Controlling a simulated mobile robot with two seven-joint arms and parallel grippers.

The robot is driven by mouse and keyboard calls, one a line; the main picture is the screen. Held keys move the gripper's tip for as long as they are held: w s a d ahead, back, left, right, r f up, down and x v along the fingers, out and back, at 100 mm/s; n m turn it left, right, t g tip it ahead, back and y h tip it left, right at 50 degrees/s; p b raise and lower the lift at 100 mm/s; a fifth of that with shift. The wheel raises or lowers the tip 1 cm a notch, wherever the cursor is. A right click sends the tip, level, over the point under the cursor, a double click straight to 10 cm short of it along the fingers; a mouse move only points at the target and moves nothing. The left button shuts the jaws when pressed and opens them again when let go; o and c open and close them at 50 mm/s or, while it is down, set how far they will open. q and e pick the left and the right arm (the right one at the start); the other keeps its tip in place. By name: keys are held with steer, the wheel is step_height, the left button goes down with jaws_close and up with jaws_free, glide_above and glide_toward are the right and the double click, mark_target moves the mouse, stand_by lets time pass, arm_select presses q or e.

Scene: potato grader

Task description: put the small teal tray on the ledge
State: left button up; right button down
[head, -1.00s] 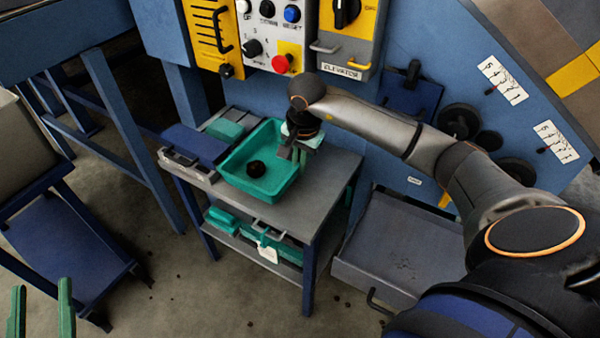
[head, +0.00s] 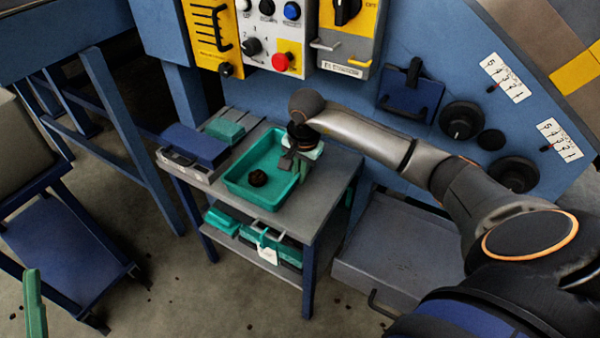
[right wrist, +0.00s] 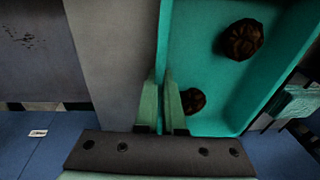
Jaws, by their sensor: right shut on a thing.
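A teal tray (head: 233,185), open on top, is over the grey top of a small blue-legged stand (head: 213,208) in the head view. It looks level and seems to rest there, though a small gap cannot be ruled out. A dark potato shows inside it in the head view; two potatoes show in the right wrist view. My right gripper (head: 297,162) is at the tray's right side. In the right wrist view its fingers (right wrist: 161,110) are shut on the tray's wall. My left gripper shows only one green finger (head: 35,303) at the lower left, away from everything.
A blue box (head: 195,145) and a smaller teal piece (head: 225,129) are at the stand's back left. Teal items (head: 224,220) lie on its lower shelf. A control panel (head: 277,40) rises behind. A grey bin (head: 395,245) is at right.

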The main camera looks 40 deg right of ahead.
steer(key=c, duration=1)
jaws_free()
